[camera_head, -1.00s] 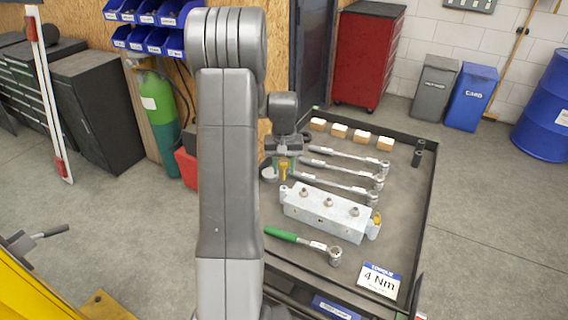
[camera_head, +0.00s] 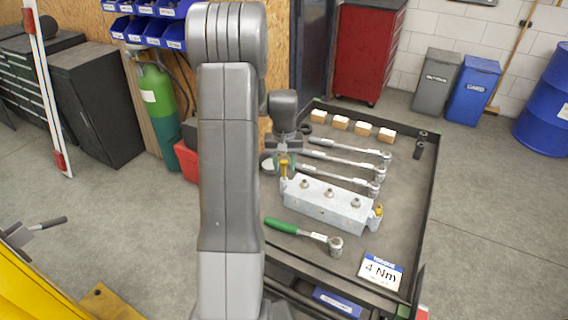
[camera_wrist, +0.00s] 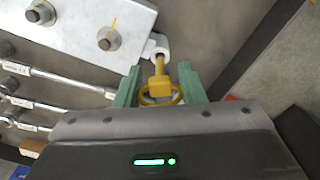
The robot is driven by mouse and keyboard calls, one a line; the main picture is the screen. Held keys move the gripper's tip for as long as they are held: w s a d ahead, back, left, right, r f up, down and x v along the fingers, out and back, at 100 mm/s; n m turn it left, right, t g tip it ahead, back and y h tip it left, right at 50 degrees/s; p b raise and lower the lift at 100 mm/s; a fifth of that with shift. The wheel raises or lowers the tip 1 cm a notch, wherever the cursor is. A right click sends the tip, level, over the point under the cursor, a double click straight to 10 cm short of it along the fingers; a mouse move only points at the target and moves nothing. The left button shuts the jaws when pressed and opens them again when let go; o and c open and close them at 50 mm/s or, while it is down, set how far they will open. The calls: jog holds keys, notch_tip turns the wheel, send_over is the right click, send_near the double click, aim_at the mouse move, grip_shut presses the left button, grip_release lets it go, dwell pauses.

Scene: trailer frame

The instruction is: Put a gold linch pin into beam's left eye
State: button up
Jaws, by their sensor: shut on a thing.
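The beam (camera_head: 325,206) is a pale metal block with several bolts on top, lying on the cart top; it also fills the upper left of the wrist view (camera_wrist: 75,22). Its left eye (camera_wrist: 157,46) is a light lug at the beam's end. My gripper (camera_head: 284,160) is over that eye, its green fingers (camera_wrist: 159,85) shut on a gold linch pin (camera_wrist: 158,88) with a ring. The pin's shank points into the eye in the wrist view; how deep it sits I cannot tell. Another gold pin (camera_head: 378,210) is at the beam's right eye.
Several torque wrenches (camera_head: 340,178) lie behind the beam, and a green-handled one (camera_head: 300,233) lies in front. Wooden blocks (camera_head: 341,122) line the back of the cart. A "4 Nm" sign (camera_head: 381,272) stands at the front right. The cart has a raised dark rim (camera_head: 428,185).

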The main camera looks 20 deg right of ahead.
aim_at(284, 177)
jog(key=shift+f, duration=0.15)
jog(key=shift+f+b, duration=1.45)
jog(key=shift+f, duration=0.5)
jog(key=o, duration=0.9)
jog(key=shift+r, duration=0.1)
jog(key=shift+o, duration=0.2)
notch_tip(284, 177, up, 14)
jog(key=shift+f, duration=0.1)
jog(key=shift+f, duration=0.15)
